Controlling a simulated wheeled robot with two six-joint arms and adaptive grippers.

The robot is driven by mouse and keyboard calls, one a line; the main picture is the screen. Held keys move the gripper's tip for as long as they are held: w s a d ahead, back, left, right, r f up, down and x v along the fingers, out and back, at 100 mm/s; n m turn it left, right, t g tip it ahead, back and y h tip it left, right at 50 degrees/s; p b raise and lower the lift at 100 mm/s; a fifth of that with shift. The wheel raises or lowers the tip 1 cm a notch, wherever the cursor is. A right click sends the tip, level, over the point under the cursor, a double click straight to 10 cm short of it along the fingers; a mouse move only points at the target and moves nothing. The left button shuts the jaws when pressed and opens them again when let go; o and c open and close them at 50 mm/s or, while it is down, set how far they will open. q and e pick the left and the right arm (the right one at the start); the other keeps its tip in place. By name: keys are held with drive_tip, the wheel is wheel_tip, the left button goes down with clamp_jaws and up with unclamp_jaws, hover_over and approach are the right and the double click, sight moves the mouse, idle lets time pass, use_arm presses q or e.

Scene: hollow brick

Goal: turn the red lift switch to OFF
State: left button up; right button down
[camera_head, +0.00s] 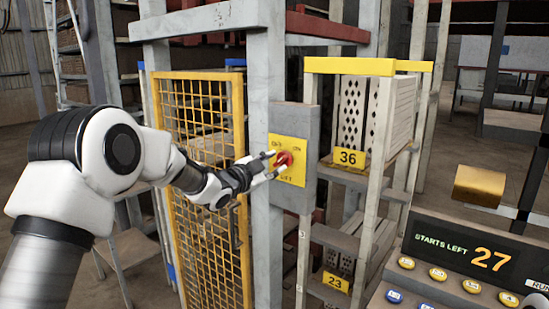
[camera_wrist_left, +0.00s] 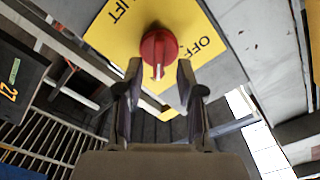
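The red lift switch (camera_head: 284,160) is a round knob on a yellow plate (camera_head: 297,174) fixed to a grey post box. It also shows in the left wrist view (camera_wrist_left: 159,46), where its pale mark points down the picture, toward my gripper, and not at the word OFF on the right. My left gripper (camera_head: 269,166) is at the plate, just left of the knob. In the left wrist view its two fingers (camera_wrist_left: 160,72) are parted, one on each side of the knob's lower part. I cannot tell whether they touch it. My right gripper is out of view.
A yellow mesh gate (camera_head: 204,130) stands left of the switch post. A rack with bricks and signs 36 (camera_head: 348,157) and 23 (camera_head: 335,282) stands to the right. A control panel (camera_head: 462,258) reading STARTS LEFT 27 is at the lower right.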

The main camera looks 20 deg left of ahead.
use_arm(q)
drive_tip(key=shift+w+d+r, duration=0.1)
drive_tip(key=shift+w+d, duration=0.15)
drive_tip(key=shift+w, duration=0.15)
drive_tip(key=shift+w+f, duration=0.25)
drive_tip(key=shift+w, duration=0.05)
clamp_jaws()
